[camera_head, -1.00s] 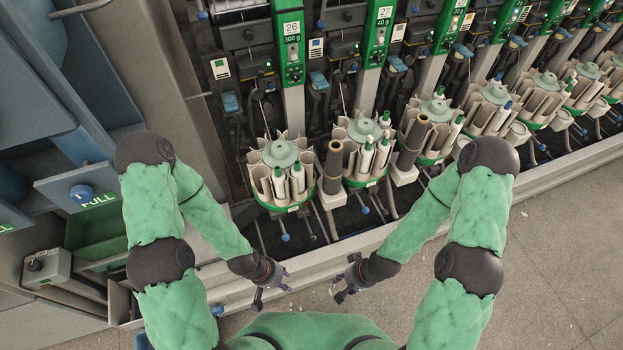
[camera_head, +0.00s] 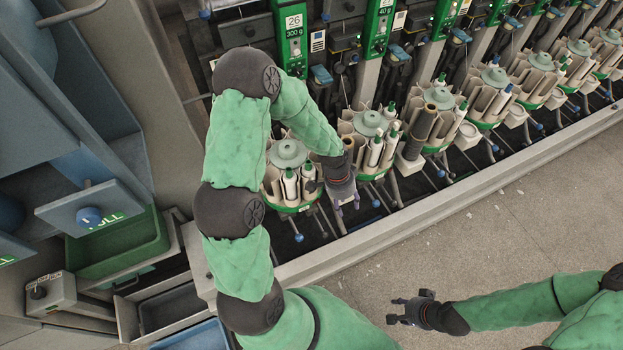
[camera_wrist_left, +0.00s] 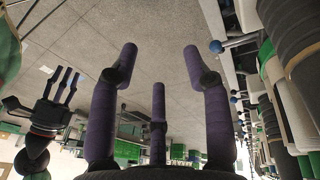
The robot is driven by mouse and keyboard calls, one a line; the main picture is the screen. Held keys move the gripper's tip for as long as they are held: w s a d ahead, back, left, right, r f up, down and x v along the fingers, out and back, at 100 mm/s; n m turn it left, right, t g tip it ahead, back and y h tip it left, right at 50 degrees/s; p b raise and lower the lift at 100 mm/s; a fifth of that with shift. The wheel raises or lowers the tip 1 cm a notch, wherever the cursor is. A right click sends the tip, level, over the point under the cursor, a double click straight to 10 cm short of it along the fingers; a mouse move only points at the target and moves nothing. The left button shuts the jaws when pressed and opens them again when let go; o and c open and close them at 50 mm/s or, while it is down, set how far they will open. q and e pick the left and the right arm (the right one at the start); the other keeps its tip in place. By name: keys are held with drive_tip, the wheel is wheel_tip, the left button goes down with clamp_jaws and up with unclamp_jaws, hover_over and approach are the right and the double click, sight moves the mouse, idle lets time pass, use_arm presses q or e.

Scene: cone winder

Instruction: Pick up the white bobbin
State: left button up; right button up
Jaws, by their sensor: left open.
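Several white bobbins stand upright in the round magazines along the winder. One white bobbin (camera_head: 290,186) is in the nearest magazine (camera_head: 288,154), and others (camera_head: 375,152) are in the magazine to its right. My left gripper (camera_head: 345,206) hangs at the front of these two magazines, its arm partly covering the nearest one. In the left wrist view my left gripper (camera_wrist_left: 160,65) is open and empty, with floor behind its spread fingers. My right gripper (camera_head: 396,311) is open and empty over the floor, away from the machine; it also shows in the left wrist view (camera_wrist_left: 55,88).
A long grey rail (camera_head: 440,212) runs along the machine's front. More magazines (camera_head: 495,90) continue to the upper right. A green bin (camera_head: 120,245) and a grey control box (camera_head: 47,293) stand at the left. The floor (camera_head: 530,220) at the right is clear.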

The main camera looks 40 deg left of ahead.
sight(308, 162)
use_arm(q)
drive_tip(key=a+r+m+y, duration=0.1)
drive_tip(key=a+r+m, duration=0.1)
drive_tip(key=a+r, duration=0.3)
drive_tip(key=a+r+m+y, duration=0.1)
drive_tip(key=a+r+m, duration=0.1)
drive_tip(key=a+r, duration=0.3)
drive_tip(key=w+a+r+m+y, duration=0.1)
drive_tip(key=a+r, duration=0.4)
drive_tip(key=r, duration=0.2)
drive_tip(key=shift+w+a+r+m, duration=0.1)
drive_tip(key=shift+a+m, duration=0.05)
drive_tip(key=shift+m, duration=0.25)
wheel_tip(308, 162, down, 5)
drive_tip(key=shift+a+f+b, duration=0.1)
drive_tip(key=shift+f+b, duration=0.1)
drive_tip(key=shift+b, duration=0.55)
drive_tip(key=shift+w+f+b, duration=0.1)
drive_tip(key=shift+f+b, duration=0.8)
drive_tip(key=shift+f, duration=1.7)
clamp_jaws()
